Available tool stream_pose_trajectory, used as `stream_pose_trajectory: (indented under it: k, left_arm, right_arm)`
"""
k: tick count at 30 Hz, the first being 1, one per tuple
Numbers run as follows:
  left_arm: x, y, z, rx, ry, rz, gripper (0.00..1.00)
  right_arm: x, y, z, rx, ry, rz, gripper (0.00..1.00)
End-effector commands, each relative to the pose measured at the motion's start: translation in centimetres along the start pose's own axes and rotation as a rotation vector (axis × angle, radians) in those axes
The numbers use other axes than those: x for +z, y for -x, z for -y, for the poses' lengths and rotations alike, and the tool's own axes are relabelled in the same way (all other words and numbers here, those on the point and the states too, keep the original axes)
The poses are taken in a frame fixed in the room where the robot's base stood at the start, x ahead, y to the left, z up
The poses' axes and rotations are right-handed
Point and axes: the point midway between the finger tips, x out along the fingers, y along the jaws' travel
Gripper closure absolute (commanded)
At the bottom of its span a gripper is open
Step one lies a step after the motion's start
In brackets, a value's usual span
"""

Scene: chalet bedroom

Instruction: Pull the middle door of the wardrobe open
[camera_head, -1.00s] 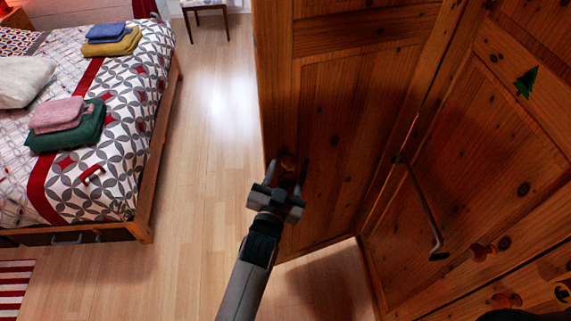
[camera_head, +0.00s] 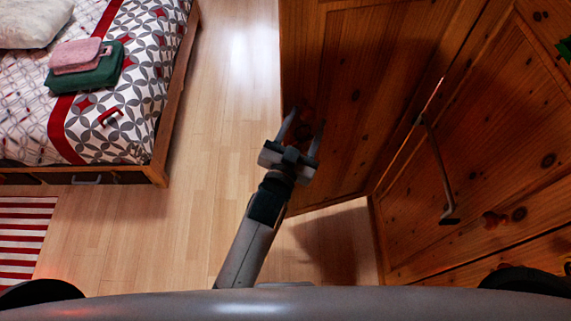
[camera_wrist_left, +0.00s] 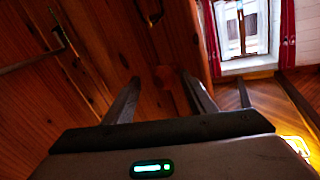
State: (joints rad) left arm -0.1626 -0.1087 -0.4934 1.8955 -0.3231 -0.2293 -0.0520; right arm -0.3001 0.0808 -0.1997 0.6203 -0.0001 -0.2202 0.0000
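A pine wardrobe door panel (camera_head: 375,90) stands swung out, at an angle to the pine wardrobe front (camera_head: 480,160) on the right. I cannot tell from these views whether it is the middle door. My left gripper (camera_head: 305,126) is at the door's lower part near its free edge, with its fingers spread. A brown wooden knob (camera_head: 303,133) shows between the fingers, and in the left wrist view the knob (camera_wrist_left: 172,88) also lies between the fingertips. I see no clear grip on it. My right gripper is out of view.
A dark metal bar (camera_head: 438,165) runs along the wardrobe front. A bed (camera_head: 150,172) with folded towels (camera_head: 85,68) stands on the left, above a red-striped rug (camera_head: 25,235). The wooden floor (camera_head: 215,110) between bed and door is clear.

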Motion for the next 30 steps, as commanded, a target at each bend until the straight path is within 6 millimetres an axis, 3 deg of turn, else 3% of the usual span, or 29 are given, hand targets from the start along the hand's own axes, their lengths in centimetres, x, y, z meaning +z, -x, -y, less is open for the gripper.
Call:
stream_pose_trajectory:
  k: [18, 24, 30]
  left_arm:
    - [0.3, 12.0, 0.0, 0.001, 0.001, -0.001, 0.49]
    - [0.1, 14.1, 0.0, 0.000, 0.001, -0.003, 0.49]
    - [0.0, 14.8, 0.0, 0.000, 0.000, -0.003, 0.49]
  right_arm:
    - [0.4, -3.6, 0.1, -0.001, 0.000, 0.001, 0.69]
    - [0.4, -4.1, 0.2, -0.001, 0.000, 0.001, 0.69]
    - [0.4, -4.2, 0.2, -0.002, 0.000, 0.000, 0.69]
